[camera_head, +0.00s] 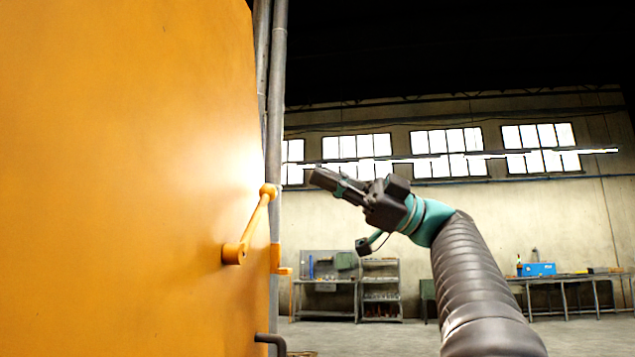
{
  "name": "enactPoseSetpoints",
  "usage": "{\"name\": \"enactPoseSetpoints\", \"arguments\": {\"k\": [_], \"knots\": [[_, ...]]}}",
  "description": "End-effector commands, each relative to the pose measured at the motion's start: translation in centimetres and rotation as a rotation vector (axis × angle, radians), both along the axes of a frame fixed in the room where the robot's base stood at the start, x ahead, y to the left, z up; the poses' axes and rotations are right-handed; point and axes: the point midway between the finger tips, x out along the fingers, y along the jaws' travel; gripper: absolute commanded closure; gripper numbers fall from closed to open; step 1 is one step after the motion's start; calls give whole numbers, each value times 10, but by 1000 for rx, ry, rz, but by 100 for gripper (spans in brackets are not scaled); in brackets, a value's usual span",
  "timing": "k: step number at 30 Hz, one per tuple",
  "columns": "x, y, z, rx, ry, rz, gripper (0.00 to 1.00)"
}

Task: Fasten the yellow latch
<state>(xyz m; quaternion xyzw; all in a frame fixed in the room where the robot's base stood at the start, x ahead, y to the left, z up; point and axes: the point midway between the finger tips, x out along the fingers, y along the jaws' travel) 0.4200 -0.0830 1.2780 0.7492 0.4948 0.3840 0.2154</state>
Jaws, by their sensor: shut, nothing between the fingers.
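The yellow latch (254,226) is a bar on the right edge of the large orange-yellow panel (120,180). Its lower end is a round pivot on the panel face, and its upper end is a round knob by the grey pipe. The bar leans up and to the right. My gripper (318,177) is shut and empty. It points left, to the right of the latch knob and slightly above it, and appears apart from it.
Grey vertical pipes (277,90) run along the panel's edge. A dark bent handle (272,341) sticks out low on that edge. Far behind are a shelf (380,290), workbenches (570,278) and a blue toolbox (538,268). The space around my arm looks free.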

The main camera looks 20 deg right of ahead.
Motion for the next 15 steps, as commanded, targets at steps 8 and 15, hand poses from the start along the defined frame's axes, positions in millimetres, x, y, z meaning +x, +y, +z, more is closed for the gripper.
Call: {"name": "enactPoseSetpoints", "arguments": {"k": [8,15], "knots": [[10,48,21,-1,1,3,100],[28,63,15,1,5,-2,100]]}}
